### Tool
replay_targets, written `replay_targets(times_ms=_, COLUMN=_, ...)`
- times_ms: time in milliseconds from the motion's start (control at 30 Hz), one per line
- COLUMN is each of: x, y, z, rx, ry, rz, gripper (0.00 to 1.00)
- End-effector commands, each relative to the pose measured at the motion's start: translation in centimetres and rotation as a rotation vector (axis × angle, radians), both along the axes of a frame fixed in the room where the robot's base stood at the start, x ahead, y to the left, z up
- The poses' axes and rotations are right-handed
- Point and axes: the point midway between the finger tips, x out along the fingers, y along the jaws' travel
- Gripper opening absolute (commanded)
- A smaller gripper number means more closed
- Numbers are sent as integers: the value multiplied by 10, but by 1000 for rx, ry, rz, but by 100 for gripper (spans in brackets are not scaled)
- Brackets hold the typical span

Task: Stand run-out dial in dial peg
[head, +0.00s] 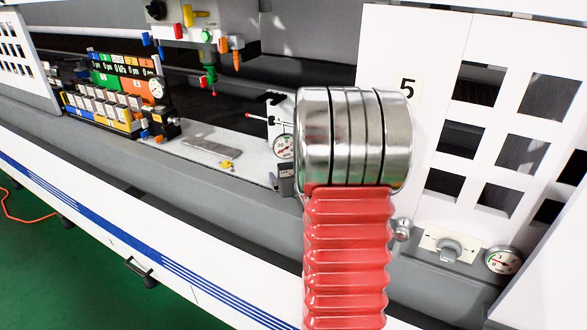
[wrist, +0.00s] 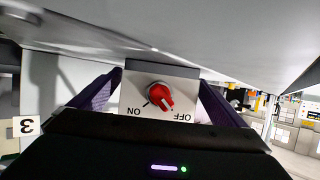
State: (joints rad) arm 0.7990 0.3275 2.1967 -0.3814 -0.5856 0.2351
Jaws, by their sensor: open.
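In the head view a round white dial (head: 283,147) sits at a pale block, left of my arm; I cannot tell whether it is the run-out dial. Another round dial (head: 156,88) is on the right end of the coloured rack. I cannot make out the dial peg. In the wrist view my gripper (wrist: 160,82) is open, its purple fingers apart with nothing held. A red rotary switch (wrist: 160,97) on a plate marked ON and OFF shows between the fingers. In the head view my gripper does not show.
The coloured rack (head: 118,92) stands on the machine bed at left. A flat grey plate (head: 212,148) lies on the light bed surface. A clamp unit with coloured levers (head: 205,25) hangs above. A knob panel (head: 448,246) and gauge (head: 502,261) are at lower right.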

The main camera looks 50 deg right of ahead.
Motion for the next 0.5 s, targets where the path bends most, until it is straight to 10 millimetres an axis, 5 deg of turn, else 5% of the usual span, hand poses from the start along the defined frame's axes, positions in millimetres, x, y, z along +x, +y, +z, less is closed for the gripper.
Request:
replay_targets(times_ms=267, x=0, y=0, z=0, rx=0, ry=0, rz=0, gripper=95)
replay_targets(times_ms=500, x=0, y=0, z=0, rx=0, ry=0, rz=0, gripper=80)
